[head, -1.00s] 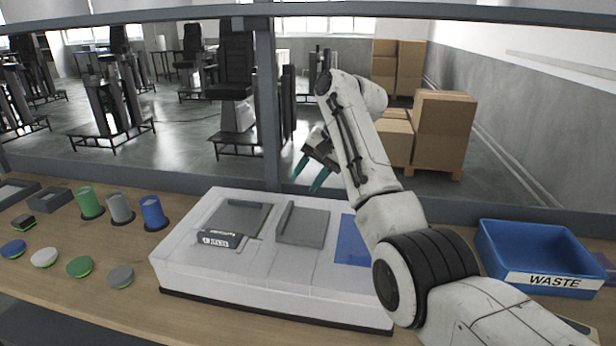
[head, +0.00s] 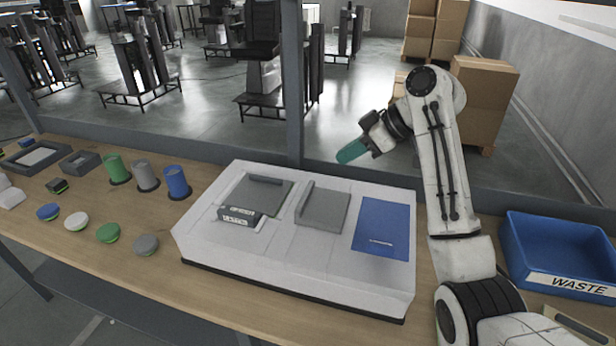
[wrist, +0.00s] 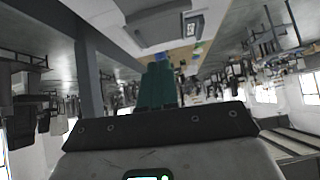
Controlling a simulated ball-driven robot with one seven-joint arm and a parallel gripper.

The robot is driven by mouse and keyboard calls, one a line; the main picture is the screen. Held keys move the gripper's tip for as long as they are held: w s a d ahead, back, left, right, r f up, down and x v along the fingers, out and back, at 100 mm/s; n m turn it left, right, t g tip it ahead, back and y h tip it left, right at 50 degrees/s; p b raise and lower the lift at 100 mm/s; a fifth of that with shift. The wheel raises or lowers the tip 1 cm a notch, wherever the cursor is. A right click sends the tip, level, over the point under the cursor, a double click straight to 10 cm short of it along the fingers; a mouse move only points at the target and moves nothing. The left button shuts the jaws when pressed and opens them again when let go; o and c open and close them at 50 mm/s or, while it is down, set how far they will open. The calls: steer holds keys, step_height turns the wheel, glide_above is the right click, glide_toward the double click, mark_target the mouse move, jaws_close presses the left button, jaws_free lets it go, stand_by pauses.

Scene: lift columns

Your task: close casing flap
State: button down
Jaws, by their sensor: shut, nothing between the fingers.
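A white casing block (head: 300,268) sits on the workbench, in the middle of the head view. Its top holds a grey recessed panel at the left with a small dark labelled box (head: 240,215) at its front edge. Right of that is a grey plate (head: 325,211) with a raised strip along its left edge, then a flat blue panel (head: 382,225). I cannot tell which part is the flap. My gripper (head: 350,152) is shut and empty, above and behind the casing, apart from it. Its teal fingers show in the wrist view (wrist: 157,85).
A blue WASTE bin (head: 560,250) stands right of my arm. Green, grey and blue cylinders (head: 177,183) and several coloured discs (head: 108,233) stand left of the casing. A dark upright post (head: 292,80) rises behind the casing, near my gripper's left.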

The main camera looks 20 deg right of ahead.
steer(key=n, duration=0.1)
steer(key=p, duration=0.3)
glide_above(314, 202)
step_height(314, 202, down, 7)
steer(key=shift+a+r, duration=0.1)
step_height(314, 202, down, 3)
steer(key=shift+s+f+p, duration=0.1)
steer(key=shift+p, duration=0.2)
steer(key=shift+f, duration=0.4)
